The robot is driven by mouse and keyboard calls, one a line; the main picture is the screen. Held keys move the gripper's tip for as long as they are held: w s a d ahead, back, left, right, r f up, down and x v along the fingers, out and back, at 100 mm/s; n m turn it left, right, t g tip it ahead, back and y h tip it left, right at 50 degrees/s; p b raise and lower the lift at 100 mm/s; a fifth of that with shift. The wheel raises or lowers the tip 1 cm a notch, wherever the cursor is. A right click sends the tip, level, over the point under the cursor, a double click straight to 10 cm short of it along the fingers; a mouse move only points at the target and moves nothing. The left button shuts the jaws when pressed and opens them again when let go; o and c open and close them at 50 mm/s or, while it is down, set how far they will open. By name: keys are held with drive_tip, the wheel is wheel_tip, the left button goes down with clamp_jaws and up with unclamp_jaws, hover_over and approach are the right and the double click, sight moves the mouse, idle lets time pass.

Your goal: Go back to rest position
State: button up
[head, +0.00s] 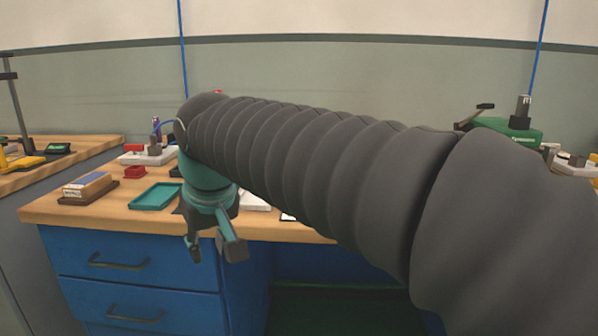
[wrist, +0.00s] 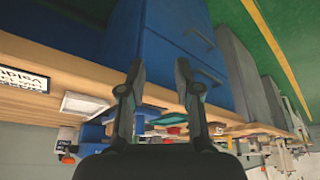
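My gripper (head: 214,250) hangs in front of the wooden workbench (head: 130,222), near the upper right of the blue drawers (head: 130,262). Its two fingers are spread apart and point down in the head view. In the wrist view the open gripper (wrist: 160,70) has nothing held between its fingertips; the blue drawer cabinet shows beyond. My arm, in a dark ribbed sleeve, stretches from the right across the picture and hides much of the bench top.
On the bench are a teal tray (head: 155,196), a box on a dark base (head: 88,188) and a small red bin (head: 134,172). A green device (head: 510,128) stands at the right. Another bench (head: 50,165) is at the far left. Open space lies before the drawers.

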drive_tip(key=s+d+f+m+h, duration=0.1)
drive_tip(key=s+d+f, duration=0.3)
drive_tip(key=d, duration=0.6)
drive_tip(key=s+d+f+m+t, duration=0.1)
drive_tip(key=s+d+f+m, duration=0.3)
drive_tip(key=d, duration=0.6)
drive_tip(key=s+d+f+m+h, duration=0.1)
drive_tip(key=s+d+f, duration=0.4)
drive_tip(key=d, duration=0.5)
drive_tip(key=shift+f+m+t+h, duration=0.3)
drive_tip(key=shift+f+m+t, duration=0.1)
drive_tip(key=shift+f+m, duration=0.4)
